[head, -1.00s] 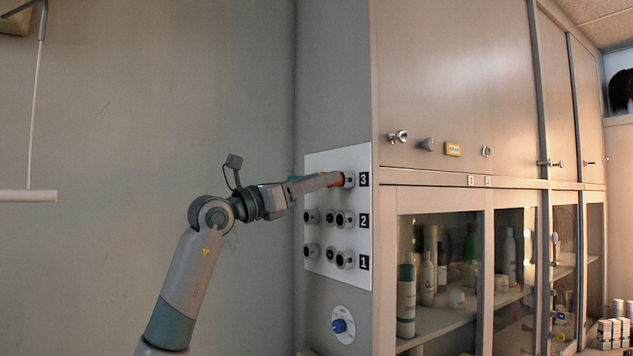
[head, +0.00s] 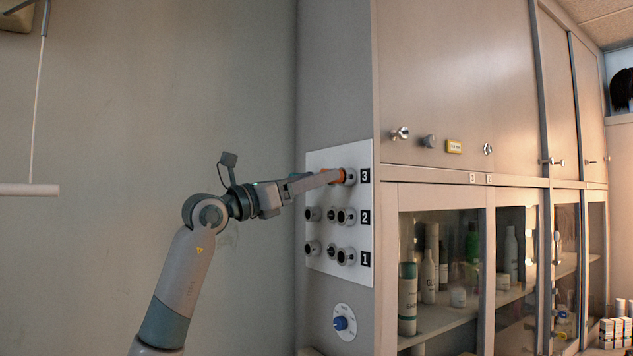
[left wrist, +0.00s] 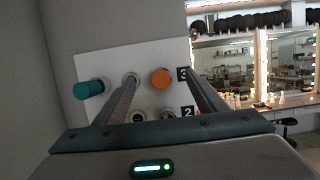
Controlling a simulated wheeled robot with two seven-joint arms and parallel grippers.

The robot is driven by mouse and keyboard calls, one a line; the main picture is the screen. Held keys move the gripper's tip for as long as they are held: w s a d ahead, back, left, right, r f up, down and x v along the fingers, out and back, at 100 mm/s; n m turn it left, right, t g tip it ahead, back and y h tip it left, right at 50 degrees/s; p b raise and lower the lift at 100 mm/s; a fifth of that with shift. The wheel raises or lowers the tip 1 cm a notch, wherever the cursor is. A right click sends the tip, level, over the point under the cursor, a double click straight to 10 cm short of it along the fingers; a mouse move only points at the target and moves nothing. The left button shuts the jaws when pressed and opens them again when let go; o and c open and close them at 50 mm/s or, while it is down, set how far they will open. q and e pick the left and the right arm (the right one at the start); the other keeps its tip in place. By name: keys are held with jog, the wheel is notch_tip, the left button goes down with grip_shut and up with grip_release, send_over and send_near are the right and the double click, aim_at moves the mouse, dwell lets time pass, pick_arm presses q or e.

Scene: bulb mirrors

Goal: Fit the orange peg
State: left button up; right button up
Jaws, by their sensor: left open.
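The orange peg (head: 339,176) is at the right-hand socket of row 3 on the white panel (head: 325,267). In the left wrist view its round orange end (left wrist: 160,78) faces me beside the 3 label; how deep it sits I cannot tell. My left gripper (head: 331,178) is at the panel, its fingers partly covering the peg in the head view. In the left wrist view the open fingers (left wrist: 161,80) stand on either side of the peg, with gaps. A teal peg (left wrist: 88,88) stands at the left of row 3. My right gripper is not in view.
Rows 2 and 1 hold several dark-centred round sockets (head: 346,216). A blue knob (head: 341,323) is below the panel. A tall cabinet (head: 450,80) with glass doors and bottles stands right. A white hanging bar (head: 30,190) is at far left.

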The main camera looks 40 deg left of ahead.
pick_arm(q)
jog(key=shift+b+v, duration=1.4)
jog(key=shift+v, duration=0.95)
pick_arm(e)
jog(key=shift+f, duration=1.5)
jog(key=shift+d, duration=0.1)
pick_arm(q)
jog(key=b+v, duration=0.9)
jog(key=v, duration=0.8)
jog(key=shift+s, duration=0.15)
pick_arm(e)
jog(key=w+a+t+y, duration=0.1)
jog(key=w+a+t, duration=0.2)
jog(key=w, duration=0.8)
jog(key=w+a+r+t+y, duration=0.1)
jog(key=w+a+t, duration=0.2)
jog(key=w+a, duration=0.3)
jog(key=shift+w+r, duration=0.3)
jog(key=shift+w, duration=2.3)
pick_arm(q)
jog(key=shift+f, duration=0.15)
